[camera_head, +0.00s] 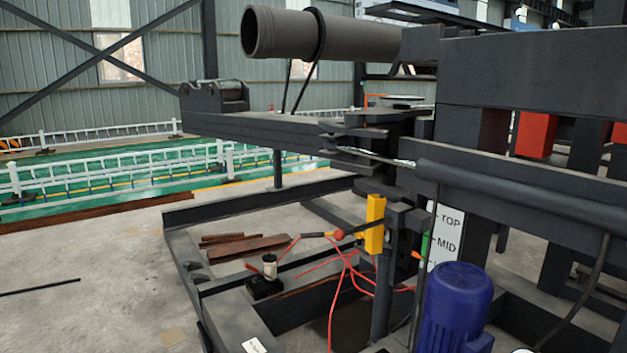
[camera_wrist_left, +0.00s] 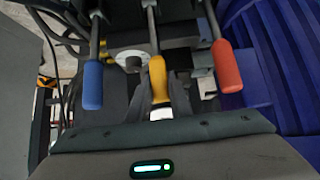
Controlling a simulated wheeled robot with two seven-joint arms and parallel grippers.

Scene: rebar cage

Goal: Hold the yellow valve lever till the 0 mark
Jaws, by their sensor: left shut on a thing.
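The yellow valve lever (camera_wrist_left: 158,80) is in the middle of the left wrist view, its grip pointing towards my gripper. My left gripper (camera_wrist_left: 160,102) is shut on the end of this grip; its dark fingers lie close on both sides. A lever with a blue grip (camera_wrist_left: 93,86) is to the left, and one with a red grip (camera_wrist_left: 226,66) to the right; both stand apart from my fingers. No 0 mark can be made out in either view. The levers cannot be made out in the head view, and neither gripper shows there.
A large blue motor (camera_head: 455,305) stands at the lower right; blue ribbed housing (camera_wrist_left: 275,75) also fills the right of the wrist view. A white TOP/MID sign (camera_head: 446,236) is behind it. A yellow block (camera_head: 375,224) and red cables (camera_head: 345,270) are left of it.

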